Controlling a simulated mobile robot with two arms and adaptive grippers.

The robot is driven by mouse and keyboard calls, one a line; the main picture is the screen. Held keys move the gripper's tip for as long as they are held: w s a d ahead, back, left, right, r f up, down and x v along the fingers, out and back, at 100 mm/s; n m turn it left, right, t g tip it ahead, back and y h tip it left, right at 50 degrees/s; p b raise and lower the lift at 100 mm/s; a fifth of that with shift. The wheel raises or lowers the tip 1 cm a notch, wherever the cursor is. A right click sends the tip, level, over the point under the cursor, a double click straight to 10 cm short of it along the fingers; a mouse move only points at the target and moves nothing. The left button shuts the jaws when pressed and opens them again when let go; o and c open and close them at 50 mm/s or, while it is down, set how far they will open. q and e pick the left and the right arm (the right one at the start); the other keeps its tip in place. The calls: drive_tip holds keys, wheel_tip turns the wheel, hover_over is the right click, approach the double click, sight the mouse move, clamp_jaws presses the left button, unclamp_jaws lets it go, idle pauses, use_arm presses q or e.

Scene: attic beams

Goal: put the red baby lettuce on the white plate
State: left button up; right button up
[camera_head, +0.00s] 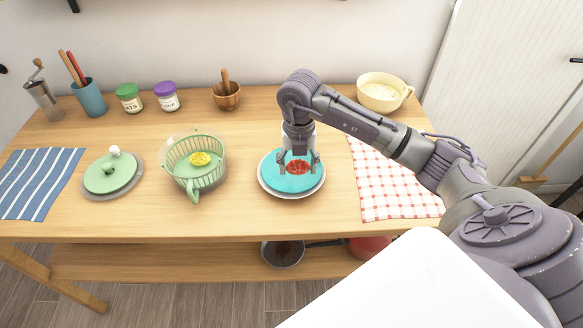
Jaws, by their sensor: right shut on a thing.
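The red baby lettuce (298,168) is a small dark-red clump between the fingers of my right gripper (298,166). The gripper points down and is shut on it. Both are over the turquoise round surface (280,184) that fills the middle of the white plate (293,197), whose pale rim shows around it. I cannot tell whether the lettuce touches the turquoise surface or is held just above it. My left gripper is not in view.
A checked cloth (395,185) lies to the right. Jars, a mortar (227,97) and a cream bowl (381,94) line the back.

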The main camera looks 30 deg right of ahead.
sight(292, 180)
drive_tip(key=shift+w+f, duration=0.35)
drive_tip(key=shift+w, duration=0.25)
drive_tip(key=shift+w+f, duration=0.3)
drive_tip(key=shift+w, duration=0.25)
drive_tip(key=shift+w+f, duration=0.2)
wheel_tip(292, 180, down, 3)
drive_tip(key=shift+f+p, duration=0.1)
drive_tip(key=shift+p, duration=0.8)
drive_tip(key=shift+f, duration=0.45)
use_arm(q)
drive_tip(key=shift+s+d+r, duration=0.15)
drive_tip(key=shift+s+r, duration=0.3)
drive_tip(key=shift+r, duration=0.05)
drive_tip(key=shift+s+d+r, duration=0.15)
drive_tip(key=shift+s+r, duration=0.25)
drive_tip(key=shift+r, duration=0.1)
use_arm(e)
drive_tip(key=shift+f, duration=0.1)
drive_tip(key=o, duration=1.1)
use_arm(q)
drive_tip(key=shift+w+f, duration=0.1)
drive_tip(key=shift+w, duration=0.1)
